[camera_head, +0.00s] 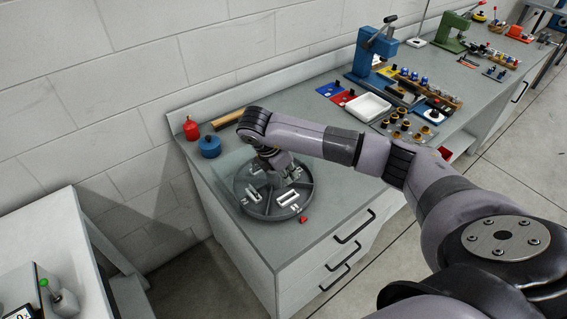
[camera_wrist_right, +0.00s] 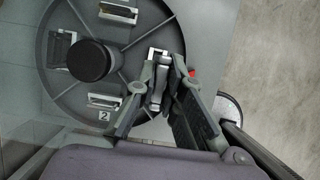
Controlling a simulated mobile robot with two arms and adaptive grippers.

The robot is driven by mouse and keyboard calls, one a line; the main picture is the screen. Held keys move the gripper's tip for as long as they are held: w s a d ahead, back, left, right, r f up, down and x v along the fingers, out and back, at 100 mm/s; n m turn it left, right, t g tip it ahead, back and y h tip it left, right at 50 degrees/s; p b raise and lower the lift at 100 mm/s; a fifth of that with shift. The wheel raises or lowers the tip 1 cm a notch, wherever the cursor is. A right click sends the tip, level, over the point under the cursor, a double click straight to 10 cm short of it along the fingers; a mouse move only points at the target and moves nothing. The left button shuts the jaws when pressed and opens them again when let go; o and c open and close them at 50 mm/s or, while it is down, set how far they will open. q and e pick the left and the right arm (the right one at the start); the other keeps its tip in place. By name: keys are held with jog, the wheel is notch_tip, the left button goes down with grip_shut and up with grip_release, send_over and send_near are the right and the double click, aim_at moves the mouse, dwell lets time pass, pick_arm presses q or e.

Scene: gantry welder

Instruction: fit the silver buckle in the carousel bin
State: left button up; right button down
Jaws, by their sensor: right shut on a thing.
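The carousel bin (camera_head: 262,214) is a round grey tray with spoke walls on the near end of the bench. In the right wrist view the carousel (camera_wrist_right: 135,40) shows a black centre knob (camera_wrist_right: 90,60). Silver-white buckle-like pieces lie in its compartments, one at the top (camera_wrist_right: 117,13), one at the left (camera_wrist_right: 62,48) and one near a "2" label (camera_wrist_right: 104,101). My right gripper (camera_head: 287,175) points down over the carousel's far right part. It is shut on the silver buckle (camera_wrist_right: 156,53), whose frame shows at the fingertips; the fingers hide the rest. My left gripper is not in view.
A red container (camera_head: 191,130) and a blue jar (camera_head: 209,146) stand behind the carousel, near a wooden bar (camera_head: 228,118). A small red piece (camera_head: 303,219) lies by its near rim. A blue press (camera_head: 372,60) and a white tray (camera_head: 362,107) stand farther along the bench.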

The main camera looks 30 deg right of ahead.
jog(key=shift+f, duration=0.15)
jog(key=shift+d+f+b, duration=0.35)
jog(key=shift+f, duration=0.2)
jog(key=shift+d+f, duration=0.1)
jog(key=shift+f, duration=0.2)
jog(key=shift+f+b, duration=0.65)
jog(key=shift+f, duration=0.1)
jog(key=shift+a+f+b, duration=0.25)
jog(key=shift+f+b, duration=0.2)
jog(key=shift+f, duration=0.25)
jog(key=shift+d+f, duration=0.1)
jog(key=shift+f, duration=0.3)
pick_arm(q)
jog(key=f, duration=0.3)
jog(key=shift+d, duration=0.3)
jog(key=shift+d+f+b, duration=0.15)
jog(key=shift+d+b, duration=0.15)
pick_arm(e)
jog(key=shift+f, duration=0.15)
